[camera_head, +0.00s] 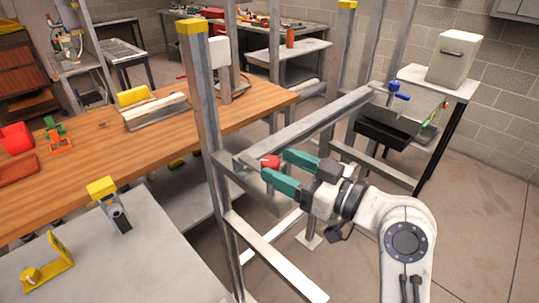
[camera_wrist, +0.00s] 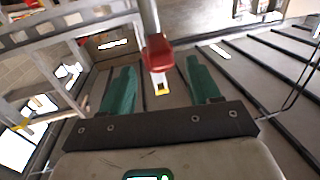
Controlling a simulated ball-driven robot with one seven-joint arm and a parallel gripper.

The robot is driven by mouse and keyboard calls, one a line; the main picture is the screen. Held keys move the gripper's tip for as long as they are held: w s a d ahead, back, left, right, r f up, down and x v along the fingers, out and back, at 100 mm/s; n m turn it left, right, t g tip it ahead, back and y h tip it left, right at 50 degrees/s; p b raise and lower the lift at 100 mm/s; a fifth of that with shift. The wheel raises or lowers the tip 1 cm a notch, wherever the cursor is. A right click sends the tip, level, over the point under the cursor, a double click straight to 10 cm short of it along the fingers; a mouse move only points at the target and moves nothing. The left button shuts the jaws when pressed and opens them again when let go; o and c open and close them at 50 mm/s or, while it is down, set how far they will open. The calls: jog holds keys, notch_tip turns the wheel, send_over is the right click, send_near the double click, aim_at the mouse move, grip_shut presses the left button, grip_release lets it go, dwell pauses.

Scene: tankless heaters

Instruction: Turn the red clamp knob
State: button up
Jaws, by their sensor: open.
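The red clamp knob (camera_head: 270,161) sits on the metal frame near its left upright in the head view. In the wrist view the red knob (camera_wrist: 157,52) hangs on a grey rod, between and a little beyond the two green fingers. My gripper (camera_head: 277,168) is open, with its green fingertips on either side of the knob. In the wrist view my gripper (camera_wrist: 160,80) shows a gap between each finger and the knob. Whether a fingertip touches the knob cannot be told from the head view.
A grey metal frame (camera_head: 208,110) with yellow-capped posts stands around the knob. A blue-handled clamp (camera_head: 398,92) is on its right end. A wooden workbench (camera_head: 90,150) is at left, and a grey table (camera_head: 150,250) is at front left. Open floor lies at right.

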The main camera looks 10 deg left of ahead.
aim_at(279, 165)
jog(key=shift+x, duration=1.9)
jog(key=shift+c, duration=0.3)
jog(key=c, duration=0.9)
